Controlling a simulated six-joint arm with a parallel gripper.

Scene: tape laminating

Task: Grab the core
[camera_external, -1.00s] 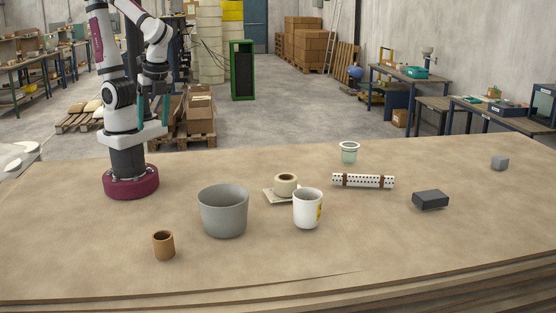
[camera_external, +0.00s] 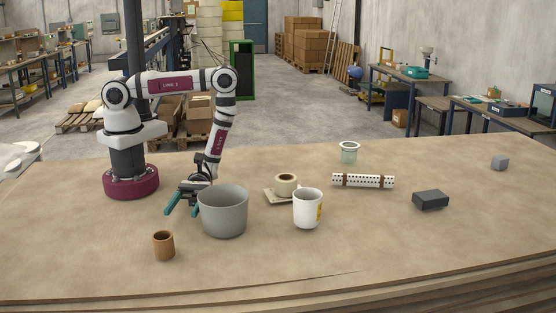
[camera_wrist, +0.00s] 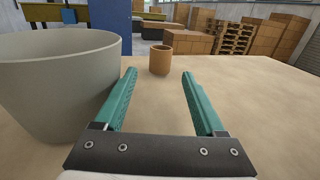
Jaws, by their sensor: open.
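The core is a small brown, hollow cylinder (camera_external: 163,246) standing upright at the table's front left. In the wrist view the core (camera_wrist: 161,58) stands ahead of my gripper, between the lines of its two fingers and beyond their tips. My gripper (camera_external: 180,207) is low over the table, behind the core and just left of the large grey pot. Its teal fingers are spread with nothing between them, as the wrist view of the gripper (camera_wrist: 158,74) shows. The gripper is apart from the core.
The grey pot (camera_external: 223,214) stands close to my gripper; in the wrist view the pot (camera_wrist: 55,85) is beside the left finger. A white mug (camera_external: 307,210), a tape roll (camera_external: 285,184) and a white perforated tube (camera_external: 363,181) are farther right. The table around the core is clear.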

